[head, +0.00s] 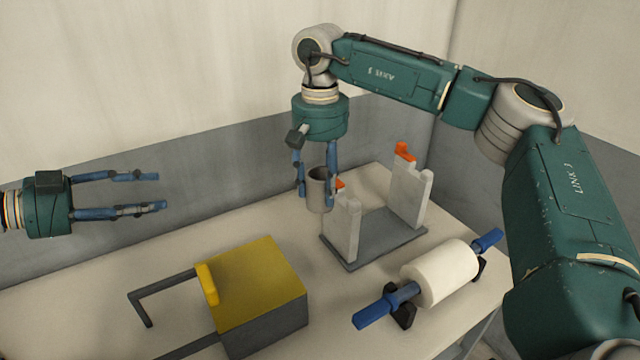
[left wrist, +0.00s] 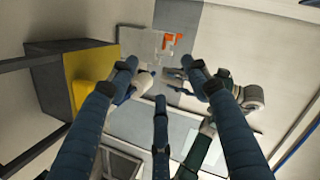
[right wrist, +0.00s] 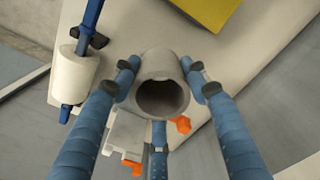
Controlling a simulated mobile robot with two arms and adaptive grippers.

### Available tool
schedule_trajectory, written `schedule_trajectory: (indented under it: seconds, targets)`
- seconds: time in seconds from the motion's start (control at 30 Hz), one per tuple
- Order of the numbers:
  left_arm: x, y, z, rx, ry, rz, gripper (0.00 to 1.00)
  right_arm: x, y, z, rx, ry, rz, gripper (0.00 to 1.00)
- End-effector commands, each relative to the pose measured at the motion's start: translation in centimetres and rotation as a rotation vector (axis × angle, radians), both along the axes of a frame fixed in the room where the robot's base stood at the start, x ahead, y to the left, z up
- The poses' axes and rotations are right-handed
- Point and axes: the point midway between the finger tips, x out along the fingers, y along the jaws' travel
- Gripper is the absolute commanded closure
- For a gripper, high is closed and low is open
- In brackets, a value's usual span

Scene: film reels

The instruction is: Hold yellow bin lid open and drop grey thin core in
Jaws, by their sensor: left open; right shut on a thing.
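The grey bin (head: 268,327) stands at the table's front with its yellow lid (head: 262,283) shut on top. A yellow handle (head: 206,284) runs along the lid's left edge. The lid also shows in the left wrist view (left wrist: 98,62). My right gripper (head: 316,200) is shut on the grey thin core (head: 318,190) and holds it upright above the table, behind the bin and left of the stand. The core's open end faces the camera in the right wrist view (right wrist: 163,85). My left gripper (head: 162,191) is open and empty, in the air left of and behind the bin.
A grey stand (head: 372,238) with two uprights and orange latches is right of the core. A white roll (head: 440,272) on a blue-ended spindle (head: 376,308) lies at the right. A dark bar frame (head: 142,300) extends left of the bin.

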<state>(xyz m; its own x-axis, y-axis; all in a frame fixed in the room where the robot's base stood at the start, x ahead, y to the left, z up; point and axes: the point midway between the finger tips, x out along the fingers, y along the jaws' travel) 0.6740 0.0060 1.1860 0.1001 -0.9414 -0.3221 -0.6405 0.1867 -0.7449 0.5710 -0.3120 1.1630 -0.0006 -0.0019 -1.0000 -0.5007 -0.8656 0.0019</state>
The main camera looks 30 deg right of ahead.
Motion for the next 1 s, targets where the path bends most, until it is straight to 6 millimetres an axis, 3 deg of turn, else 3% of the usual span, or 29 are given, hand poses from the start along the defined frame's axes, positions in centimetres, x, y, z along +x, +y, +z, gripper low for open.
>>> schedule_trajectory:
  seconds: [0.03,0.13,0.23,0.33,0.5,0.63,0.83,1.0]
  targets:
    - [-1.7,-2.2,-0.4,0.064,-0.028,-0.086,0.52,0.0,0.0,0.0,0.0,0.0,0.0,0.81]
    - [-5.4,-5.2,-2.0,0.238,-0.084,-0.263,0.52,0.0,0.0,0.0,0.0,0.0,0.0,0.81]
    - [-8.3,-6.8,-3.9,0.446,-0.146,-0.424,0.52,0.0,0.0,0.0,0.0,0.0,0.0,0.81]
    - [-10.0,-7.0,-5.2,0.661,-0.209,-0.544,0.52,0.0,0.0,0.0,0.0,0.0,0.0,0.81]
    - [-10.8,-6.1,-5.5,0.98,-0.293,-0.647,0.52,0.0,0.0,0.0,0.0,0.0,0.0,0.81]
    - [-10.6,-5.4,-4.9,1.137,-0.331,-0.667,0.52,0.0,0.0,0.0,0.0,0.0,0.0,0.81]
    - [-10.4,-4.9,-4.8,1.224,-0.35,-0.668,0.52,0.0,0.0,0.0,0.0,0.0,0.0,0.81]
    - [-10.4,-4.9,-6.5,1.223,-0.349,-0.668,0.52,0.0,0.0,0.0,0.0,0.0,0.0,0.81]
